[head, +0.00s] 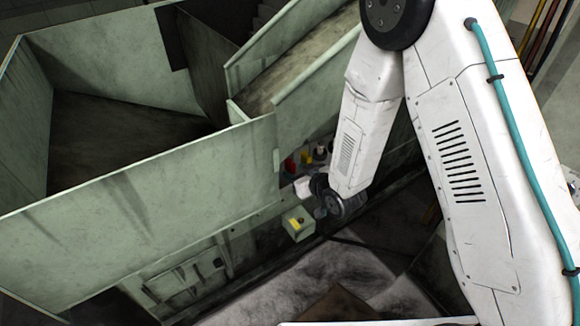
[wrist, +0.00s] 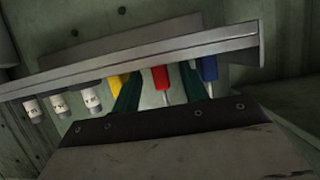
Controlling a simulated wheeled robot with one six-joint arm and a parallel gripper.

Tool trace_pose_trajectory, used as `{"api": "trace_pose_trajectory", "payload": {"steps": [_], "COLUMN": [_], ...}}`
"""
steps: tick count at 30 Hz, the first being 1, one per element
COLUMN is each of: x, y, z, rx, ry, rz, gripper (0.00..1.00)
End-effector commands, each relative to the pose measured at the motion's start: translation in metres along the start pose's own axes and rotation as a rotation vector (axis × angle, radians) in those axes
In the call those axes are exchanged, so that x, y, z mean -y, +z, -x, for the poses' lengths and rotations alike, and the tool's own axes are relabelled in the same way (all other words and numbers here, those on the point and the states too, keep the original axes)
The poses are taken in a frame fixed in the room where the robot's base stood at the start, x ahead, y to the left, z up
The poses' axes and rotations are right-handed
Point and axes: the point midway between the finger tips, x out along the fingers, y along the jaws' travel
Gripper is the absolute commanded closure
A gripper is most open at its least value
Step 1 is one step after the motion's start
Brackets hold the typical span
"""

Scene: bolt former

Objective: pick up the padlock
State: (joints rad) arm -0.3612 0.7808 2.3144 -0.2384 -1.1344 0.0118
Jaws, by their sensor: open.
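I cannot make out a padlock for certain in either view. In the wrist view my gripper (wrist: 158,82) is open, its two dark green fingers reaching up toward a grey rail (wrist: 145,60). A red-handled tool (wrist: 160,78) shows between the fingers, with nothing visibly gripped. A yellow-handled tool (wrist: 118,82) is by the left finger and a blue-handled tool (wrist: 209,70) is right of the right finger. In the head view my gripper is mostly hidden by my forearm, close to the machine's side.
Three white labelled cylinders (wrist: 59,104) hang below the rail at the left. In the head view a pale green box with a yellow mark (head: 298,223) sits on the machine's side, below the coloured items (head: 305,158). The machine's large green panel (head: 150,215) stands left of my arm.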

Motion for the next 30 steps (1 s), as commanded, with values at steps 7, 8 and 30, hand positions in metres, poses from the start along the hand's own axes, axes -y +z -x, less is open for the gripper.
{"api": "trace_pose_trajectory", "payload": {"steps": [7,8,30], "x": [-0.001,-0.001,0.000], "y": [0.000,0.000,-0.004], "z": [-0.021,-0.021,-0.019], "rx": [0.001,0.001,0.000], "ry": [0.001,0.001,0.001], "rz": [0.000,0.000,0.000], "gripper": [0.56,0.56,1.00]}}
